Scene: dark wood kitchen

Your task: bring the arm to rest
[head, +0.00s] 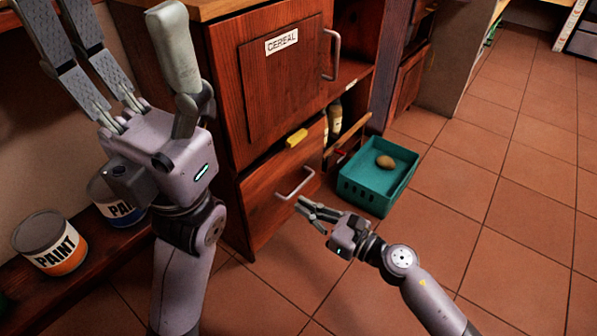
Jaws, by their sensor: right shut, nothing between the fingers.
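My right gripper (302,207) reaches in from the lower right. Its fingers are together and hold nothing. Its fingertips are close to the metal handle (297,185) of the lower drawer; I cannot tell whether they touch it. My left gripper (122,28) stands large at the upper left with its fingers pointing up. Its paired fingers and its single finger are spread wide apart, with nothing between them. The tips of the paired fingers are cut off by the top edge of the view.
A wooden cabinet has a CEREAL door (283,80) above a drawer (262,198). A yellow item (297,138) shows at the drawer's top edge. A teal crate (362,198) holds a brown potato-like item (385,162). Paint cans (48,243) stand left. Floor at right is clear.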

